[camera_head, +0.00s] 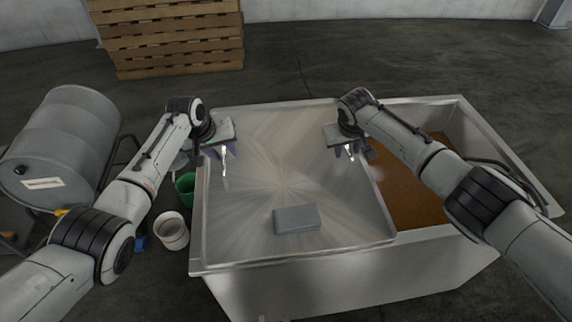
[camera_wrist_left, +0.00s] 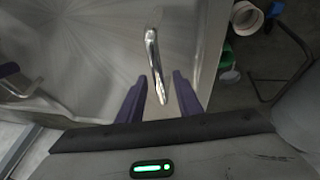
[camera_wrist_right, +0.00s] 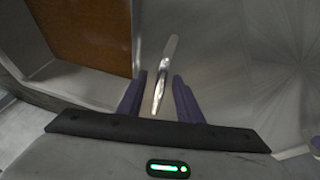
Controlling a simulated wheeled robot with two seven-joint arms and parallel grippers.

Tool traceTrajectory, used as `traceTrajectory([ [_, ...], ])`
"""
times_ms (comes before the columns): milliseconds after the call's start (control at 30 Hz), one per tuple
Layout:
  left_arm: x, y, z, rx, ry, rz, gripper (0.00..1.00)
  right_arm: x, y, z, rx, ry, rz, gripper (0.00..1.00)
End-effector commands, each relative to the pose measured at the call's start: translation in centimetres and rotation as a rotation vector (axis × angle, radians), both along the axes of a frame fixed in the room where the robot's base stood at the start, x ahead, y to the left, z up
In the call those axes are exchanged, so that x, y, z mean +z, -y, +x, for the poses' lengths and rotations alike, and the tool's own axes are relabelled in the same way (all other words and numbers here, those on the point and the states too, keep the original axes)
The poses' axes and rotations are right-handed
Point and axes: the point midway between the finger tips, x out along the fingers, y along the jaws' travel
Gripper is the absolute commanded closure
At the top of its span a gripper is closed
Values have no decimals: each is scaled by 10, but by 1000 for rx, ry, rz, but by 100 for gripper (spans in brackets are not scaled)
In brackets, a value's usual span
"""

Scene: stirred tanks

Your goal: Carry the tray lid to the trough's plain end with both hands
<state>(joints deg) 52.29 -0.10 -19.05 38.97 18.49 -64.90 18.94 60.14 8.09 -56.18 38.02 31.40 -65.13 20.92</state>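The tray lid (camera_head: 255,180) is a broad brushed-metal sheet over the left part of the pale trough (camera_head: 350,275). It has two shiny bar handles, a left one (camera_wrist_left: 153,55) and a right one (camera_wrist_right: 169,55). My left gripper (camera_wrist_left: 160,90) is open, its dark fingers on either side of the left handle with gaps showing. My right gripper (camera_wrist_right: 160,92) is open around the right handle in the same way. Both also show in the head view, left (camera_head: 222,150) and right (camera_head: 347,150). Whether the lid rests fully on the rim is hard to tell.
Brown material (camera_head: 410,195) shows in the trough's uncovered right part. A grey block (camera_head: 297,219) sits on the lid near its front. A grey drum (camera_head: 65,140), a white bucket (camera_head: 172,231) and a green bucket (camera_head: 186,188) stand left. Wooden pallets (camera_head: 170,38) are stacked behind.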

Motion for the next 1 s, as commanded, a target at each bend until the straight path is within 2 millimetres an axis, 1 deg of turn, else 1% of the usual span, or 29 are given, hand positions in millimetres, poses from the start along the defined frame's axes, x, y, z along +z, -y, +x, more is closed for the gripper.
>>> traceTrajectory([
  [33, 0, 0, 0, 0, 0, 0, 74, 0, 0, 0, 0, 0, 0, 74],
  [100, 0, 0, 0, 0, 0, 0, 86, 0, 0, 0, 0, 0, 0, 86],
  [200, 0, 0, 0, 0, 0, 0, 100, 0, 0, 0, 0, 0, 0, 100],
  [1000, 0, 0, 0, 0, -1, 0, 100, 0, 0, 0, -1, 0, -1, 100],
])
